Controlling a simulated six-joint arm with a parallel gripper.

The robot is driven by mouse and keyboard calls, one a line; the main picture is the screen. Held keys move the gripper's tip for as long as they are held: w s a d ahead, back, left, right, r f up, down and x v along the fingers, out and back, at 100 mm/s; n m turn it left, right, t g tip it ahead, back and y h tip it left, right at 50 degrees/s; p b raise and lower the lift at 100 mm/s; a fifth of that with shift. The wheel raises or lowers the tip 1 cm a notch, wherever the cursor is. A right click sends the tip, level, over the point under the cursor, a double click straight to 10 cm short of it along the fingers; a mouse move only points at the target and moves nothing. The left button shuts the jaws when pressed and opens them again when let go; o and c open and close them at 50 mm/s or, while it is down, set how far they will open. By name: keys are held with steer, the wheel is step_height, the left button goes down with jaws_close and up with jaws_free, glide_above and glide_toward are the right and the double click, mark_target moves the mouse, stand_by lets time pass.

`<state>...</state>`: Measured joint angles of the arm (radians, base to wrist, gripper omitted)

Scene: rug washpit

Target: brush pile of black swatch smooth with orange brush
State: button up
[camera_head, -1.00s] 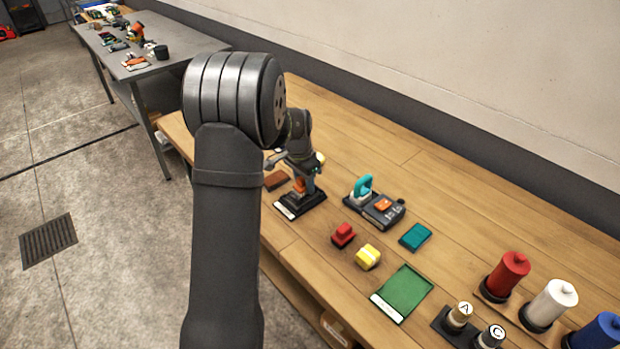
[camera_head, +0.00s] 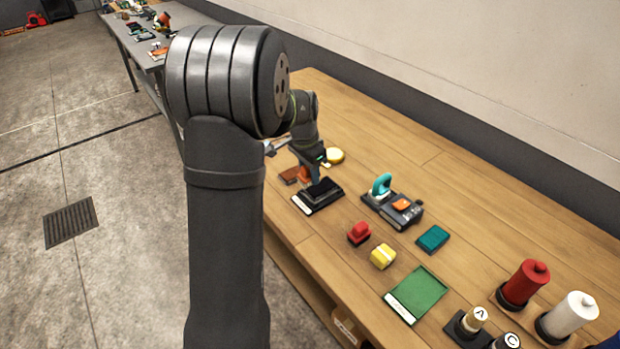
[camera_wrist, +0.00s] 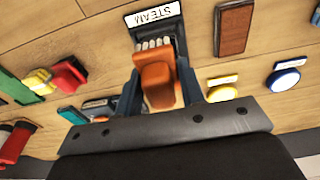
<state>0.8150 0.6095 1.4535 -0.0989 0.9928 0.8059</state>
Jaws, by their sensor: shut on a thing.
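The black swatch (camera_head: 322,190) lies on a dark base with a white label at its front edge, on the wooden bench. In the wrist view the label reads STEAM, and part of the dark swatch (camera_wrist: 178,36) shows beyond the brush. My gripper (camera_head: 312,172) is above the far left side of the swatch, shut on the orange brush (camera_wrist: 157,82). The brush's pale bristles point toward the swatch and overlap its dark area in the wrist view. I cannot tell whether they touch it. My fingers hide part of the brush.
A brown block (camera_head: 290,175) and a yellow round piece (camera_head: 335,156) lie close by. Right of the swatch are a teal-handled device (camera_head: 392,206), a red block (camera_head: 359,232), a yellow block (camera_head: 383,257), a teal pad (camera_head: 433,239) and a green tray (camera_head: 420,290). Spools stand farther right.

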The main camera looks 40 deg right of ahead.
steer(key=shift+r, duration=1.6)
steer(key=w+a+f+n, duration=0.1)
steer(key=w+a+f, duration=0.1)
steer(key=a, duration=0.1)
steer(key=w+a+f+n, duration=0.2)
steer(key=w+a, duration=0.1)
steer(key=a, duration=0.1)
steer(key=w+a+f+n, duration=0.2)
steer(key=a, duration=0.2)
steer(key=shift+w+t, duration=0.3)
steer(key=shift+w, duration=0.05)
steer(key=w+a+f+n, duration=0.1)
steer(key=a+f+n, duration=0.3)
steer(key=a, duration=0.6)
steer(key=w+a+f+n+y, duration=0.1)
steer(key=a+f+n, duration=0.3)
steer(key=a, duration=0.7)
steer(key=w+a+f+n, duration=0.1)
steer(key=a+f+n, duration=0.4)
steer(key=a, duration=0.5)
steer(key=shift+a+f+t, duration=0.15)
steer(key=shift+a+t, duration=0.25)
